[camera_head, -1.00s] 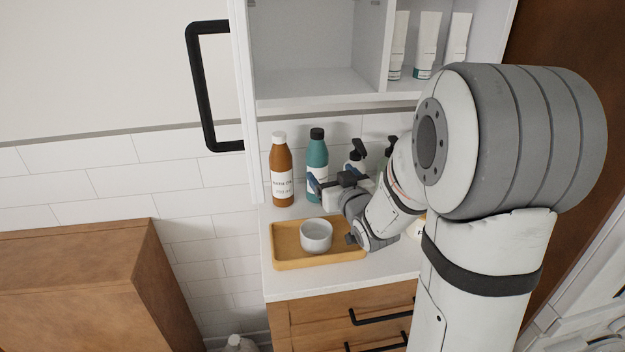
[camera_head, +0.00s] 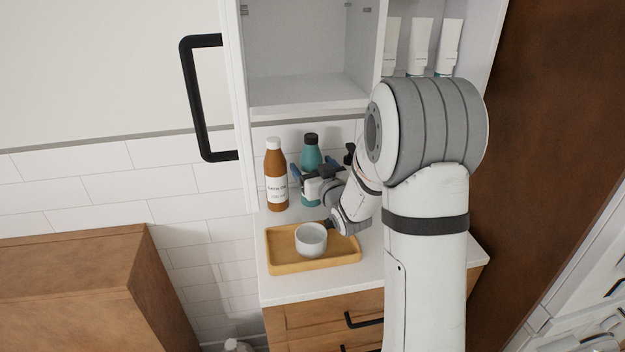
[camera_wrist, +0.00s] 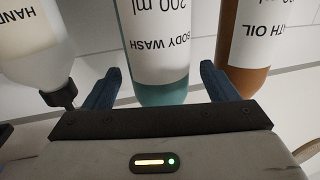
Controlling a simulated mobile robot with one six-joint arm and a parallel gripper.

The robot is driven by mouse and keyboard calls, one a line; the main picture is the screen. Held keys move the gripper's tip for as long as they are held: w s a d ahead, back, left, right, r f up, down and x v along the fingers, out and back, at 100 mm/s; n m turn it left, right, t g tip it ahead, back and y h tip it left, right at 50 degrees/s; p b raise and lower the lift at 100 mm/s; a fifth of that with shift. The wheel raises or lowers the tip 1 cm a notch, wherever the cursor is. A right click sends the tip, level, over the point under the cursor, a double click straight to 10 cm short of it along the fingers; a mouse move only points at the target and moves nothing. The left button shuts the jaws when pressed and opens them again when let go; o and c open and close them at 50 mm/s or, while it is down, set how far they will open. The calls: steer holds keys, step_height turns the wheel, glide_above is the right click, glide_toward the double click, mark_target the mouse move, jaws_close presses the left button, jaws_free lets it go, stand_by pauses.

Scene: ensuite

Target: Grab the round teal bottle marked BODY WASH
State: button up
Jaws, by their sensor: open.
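The round teal bottle marked BODY WASH (camera_head: 312,153) stands upright on the white counter against the tiled wall, its black cap showing. My gripper (camera_head: 310,172) is in front of it, hiding much of its lower part in the head view. In the wrist view, the picture is upside down and the teal bottle (camera_wrist: 160,94) appears between the two blue fingers of my gripper (camera_wrist: 158,85). The fingers are open, one on each side of the bottle. I cannot tell whether either finger touches it.
An amber BATH OIL bottle (camera_head: 275,180) stands close on the left; it also shows in the wrist view (camera_wrist: 248,45). A HAND pump bottle (camera_wrist: 35,45) is on the other side. A yellow tray (camera_head: 285,262) holds a grey cup (camera_head: 311,240). A white cabinet (camera_head: 305,100) hangs above.

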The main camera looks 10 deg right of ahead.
steer(key=shift+c, duration=0.6)
jaws_close()
